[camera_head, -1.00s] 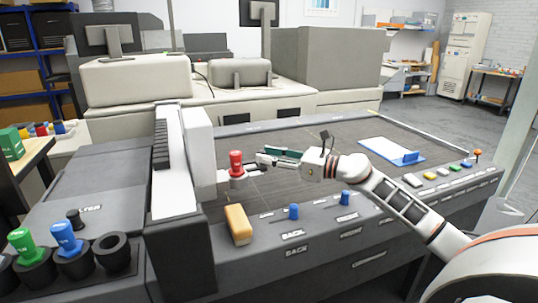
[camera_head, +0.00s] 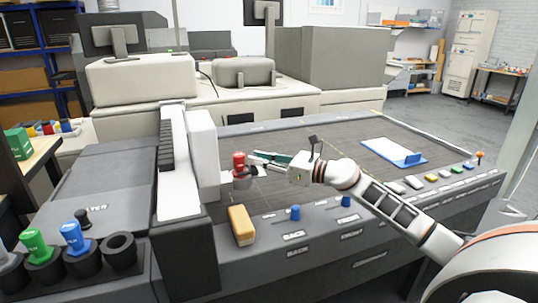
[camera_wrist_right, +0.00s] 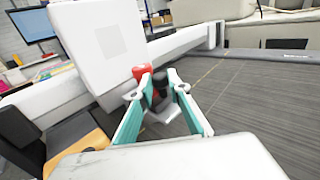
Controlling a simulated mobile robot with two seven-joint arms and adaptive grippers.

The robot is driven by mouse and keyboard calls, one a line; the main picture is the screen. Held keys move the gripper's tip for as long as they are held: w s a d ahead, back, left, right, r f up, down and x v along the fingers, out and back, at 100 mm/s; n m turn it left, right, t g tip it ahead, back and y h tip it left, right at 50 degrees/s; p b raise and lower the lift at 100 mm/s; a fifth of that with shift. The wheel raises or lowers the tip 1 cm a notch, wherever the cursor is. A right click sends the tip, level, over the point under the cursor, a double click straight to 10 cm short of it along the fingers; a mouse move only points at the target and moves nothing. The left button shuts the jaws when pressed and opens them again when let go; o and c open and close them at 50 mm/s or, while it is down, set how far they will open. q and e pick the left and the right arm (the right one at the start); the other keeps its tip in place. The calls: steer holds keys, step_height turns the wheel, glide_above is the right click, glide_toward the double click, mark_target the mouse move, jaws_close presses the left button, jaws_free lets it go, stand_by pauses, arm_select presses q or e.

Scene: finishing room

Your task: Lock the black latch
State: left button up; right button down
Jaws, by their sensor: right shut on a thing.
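My left gripper is not in view.
A yellow block (camera_head: 241,225) and two blue knobs (camera_head: 295,212) lie along the machine's front ledge. Green (camera_head: 36,246) and blue (camera_head: 74,236) bottles stand in black holders at lower left, beside an empty holder (camera_head: 120,251). The dark bed right of my gripper is mostly clear.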

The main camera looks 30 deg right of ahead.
steer(key=shift+a, duration=0.2)
steer(key=c, duration=1.9)
jaws_free()
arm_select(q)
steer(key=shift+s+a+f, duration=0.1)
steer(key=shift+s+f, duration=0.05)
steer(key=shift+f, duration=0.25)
arm_select(e)
steer(key=shift+a, duration=0.1)
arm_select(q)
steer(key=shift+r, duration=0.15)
arm_select(e)
steer(key=shift+s+d+f, duration=0.1)
steer(key=shift+s+d, duration=0.25)
steer(key=shift+s, duration=0.05)
steer(key=v, duration=1.1)
